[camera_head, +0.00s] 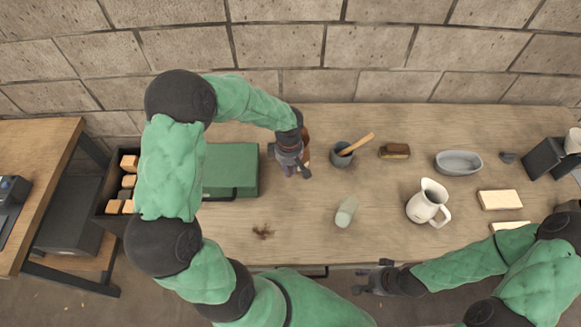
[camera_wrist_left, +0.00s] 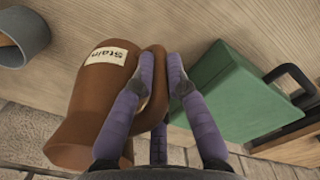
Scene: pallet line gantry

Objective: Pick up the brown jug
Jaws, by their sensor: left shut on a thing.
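The brown jug (camera_wrist_left: 112,95) carries a pale label reading "Stain" and has a loop handle. My left gripper (camera_wrist_left: 166,75) is shut on that handle, with its purple fingers on both sides of it in the left wrist view. In the head view the left gripper (camera_head: 290,168) is over the back of the bench, and only a bit of the brown jug (camera_head: 305,137) shows beside it. I cannot tell whether the jug touches the bench. My right gripper (camera_head: 374,279) is at the bench's front edge, empty, with its fingers apart.
A grey cup with a wooden-handled tool (camera_head: 342,155) stands just right of the jug. A green box (camera_head: 232,168) is to the left. A glass (camera_head: 346,211), a white pitcher (camera_head: 427,203), a brush (camera_head: 395,151) and a grey dish (camera_head: 458,162) are further right. A wall is behind.

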